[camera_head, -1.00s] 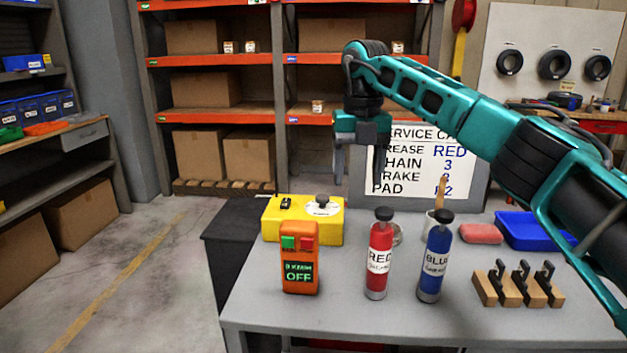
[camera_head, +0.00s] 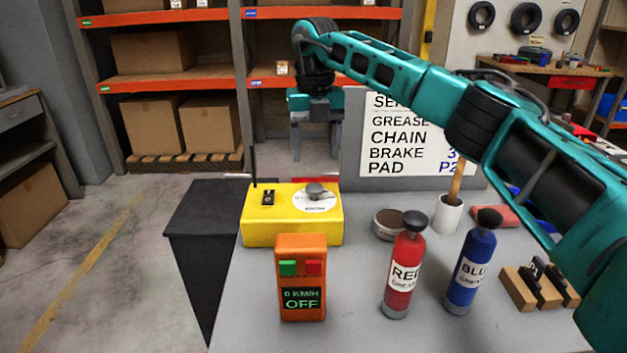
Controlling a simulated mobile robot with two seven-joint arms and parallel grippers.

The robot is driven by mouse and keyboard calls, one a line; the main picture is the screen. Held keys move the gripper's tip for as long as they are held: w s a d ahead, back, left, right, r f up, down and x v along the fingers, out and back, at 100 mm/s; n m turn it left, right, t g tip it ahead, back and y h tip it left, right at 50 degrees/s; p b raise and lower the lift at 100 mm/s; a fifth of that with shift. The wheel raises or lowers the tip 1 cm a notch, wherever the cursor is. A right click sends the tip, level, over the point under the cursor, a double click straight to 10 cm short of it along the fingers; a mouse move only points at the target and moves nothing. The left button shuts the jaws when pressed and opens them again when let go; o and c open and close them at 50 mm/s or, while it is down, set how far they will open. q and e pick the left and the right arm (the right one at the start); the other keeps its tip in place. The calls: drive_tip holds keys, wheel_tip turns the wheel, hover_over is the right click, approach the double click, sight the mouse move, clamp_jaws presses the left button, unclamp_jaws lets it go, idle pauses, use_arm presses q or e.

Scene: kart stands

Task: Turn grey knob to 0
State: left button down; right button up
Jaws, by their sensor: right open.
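The grey knob (camera_head: 316,190) sits on a white round dial (camera_head: 318,204) on top of a yellow box (camera_head: 292,229), at the table's back left. The dial's marks are too small to read. A black switch (camera_head: 268,198) is on the box's left part. My right gripper (camera_head: 316,152) points down, its fingers apart with nothing between them. In the picture it is just above the knob, apart from it, and seems to be behind the box. My left gripper is not in view.
An orange controller (camera_head: 301,279) reading "0 KM/H OFF" stands before the box. A red bottle (camera_head: 404,270), a blue bottle (camera_head: 470,265), a round tin (camera_head: 388,225) and a white cup (camera_head: 448,215) stand to the right. A sign (camera_head: 355,130) rises behind.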

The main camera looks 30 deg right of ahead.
sight(315, 186)
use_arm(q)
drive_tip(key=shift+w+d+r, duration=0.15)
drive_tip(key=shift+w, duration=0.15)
use_arm(e)
wheel_tip(315, 186, down, 8)
drive_tip(key=shift+r, duration=0.15)
drive_tip(key=shift+c, duration=0.3)
drive_tip(key=c, duration=1)
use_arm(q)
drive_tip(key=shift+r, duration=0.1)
use_arm(e)
drive_tip(key=shift+r, duration=0.1)
